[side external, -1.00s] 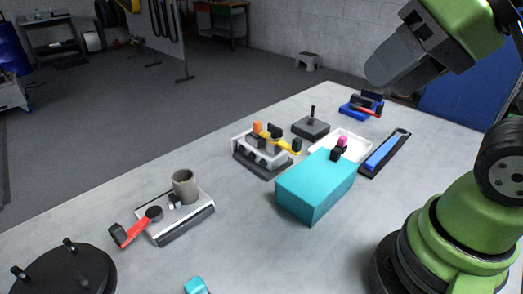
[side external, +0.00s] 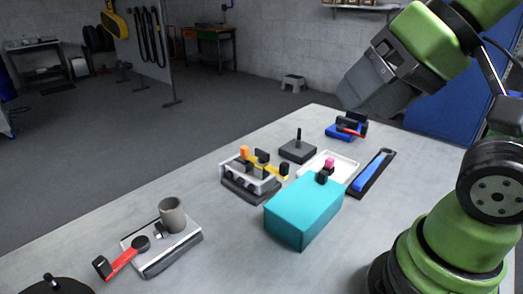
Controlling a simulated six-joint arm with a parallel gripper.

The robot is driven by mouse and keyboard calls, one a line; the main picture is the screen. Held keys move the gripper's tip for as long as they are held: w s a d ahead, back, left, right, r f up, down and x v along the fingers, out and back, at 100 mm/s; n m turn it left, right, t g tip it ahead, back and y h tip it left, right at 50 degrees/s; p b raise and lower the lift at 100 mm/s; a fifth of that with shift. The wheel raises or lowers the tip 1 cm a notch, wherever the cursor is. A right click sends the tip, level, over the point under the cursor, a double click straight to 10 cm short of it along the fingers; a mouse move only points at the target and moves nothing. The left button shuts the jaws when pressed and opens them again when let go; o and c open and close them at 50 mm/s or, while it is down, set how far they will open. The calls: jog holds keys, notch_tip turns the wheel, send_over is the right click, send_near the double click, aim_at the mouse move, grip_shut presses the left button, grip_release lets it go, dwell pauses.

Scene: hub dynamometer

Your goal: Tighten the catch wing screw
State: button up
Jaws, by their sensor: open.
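My gripper (side external: 362,88) is a grey block at the end of the green arm, upper right, in the air above the far part of the table. It is open, with nothing seen in it. Its fingertips are hard to make out. I cannot tell for certain which part is the catch wing screw. A teal box (side external: 303,212) has a small black piece with a pink top (side external: 325,171) at its far edge. A grey fixture (side external: 250,180) with an orange knob (side external: 244,152) and a yellow lever (side external: 270,167) stands left of it. My gripper is clear of all these.
A white base with a grey cup (side external: 172,214) and a red handle (side external: 122,262) stands at the near left. A black block with a post (side external: 298,148), a blue-red clamp (side external: 347,129), a white tray (side external: 343,167) and a blue-handled tool (side external: 371,174) lie farther back. The table's front middle is clear.

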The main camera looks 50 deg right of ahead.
jog(key=w+d+r+n+g, duration=0.1)
jog(key=w+r+n+g, duration=0.1)
jog(key=w+n, duration=0.35)
jog(key=n+g+h, duration=0.2)
jog(key=n+g, duration=0.3)
jog(key=n, duration=1.1)
send_over(262, 151)
notch_tip(262, 151, down, 13)
jog(key=shift+f, duration=0.2)
notch_tip(262, 151, down, 9)
jog(key=shift+f, duration=0.1)
jog(key=c, duration=0.9)
